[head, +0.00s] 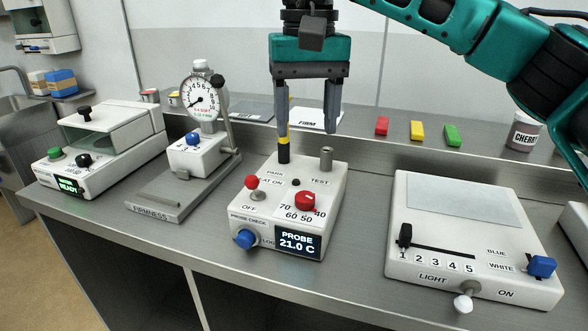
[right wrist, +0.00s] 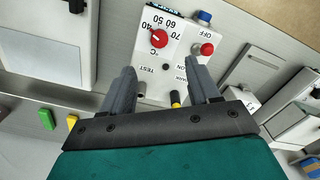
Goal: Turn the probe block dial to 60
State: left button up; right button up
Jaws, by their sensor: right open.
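The probe block (head: 262,215) is a white box in the middle of the bench, with a display reading "PROBE 21.0 C". Its red dial (head: 305,201) sits on top, ringed by the marks 70, 60, 50 and 40. The dial's pointer is too small to read surely. The dial also shows in the right wrist view (right wrist: 158,38). My right gripper (head: 307,133) is open and empty, pointing down above and behind the dial, apart from it. In the right wrist view its fingers (right wrist: 160,80) lie short of the dial. My left gripper is out of view.
A black probe with a yellow band (head: 283,148) stands upright at PARK, close to the gripper's left finger. A metal post (head: 326,158) stands by TEST. A light box (head: 460,215) stands right.

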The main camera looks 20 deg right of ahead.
send_over(304, 194)
notch_tip(304, 194, down, 5)
jog(key=shift+s+d+r+b, duration=0.1)
jog(key=shift+r+b, duration=0.05)
jog(key=shift+b, duration=0.25)
notch_tip(304, 194, down, 7)
jog(key=shift+f+b, duration=0.1)
jog(key=shift+b, duration=0.3)
jog(key=shift+f, duration=0.45)
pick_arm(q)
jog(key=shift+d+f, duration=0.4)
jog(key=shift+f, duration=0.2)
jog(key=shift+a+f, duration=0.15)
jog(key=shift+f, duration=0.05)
pick_arm(e)
jog(key=c, duration=1)
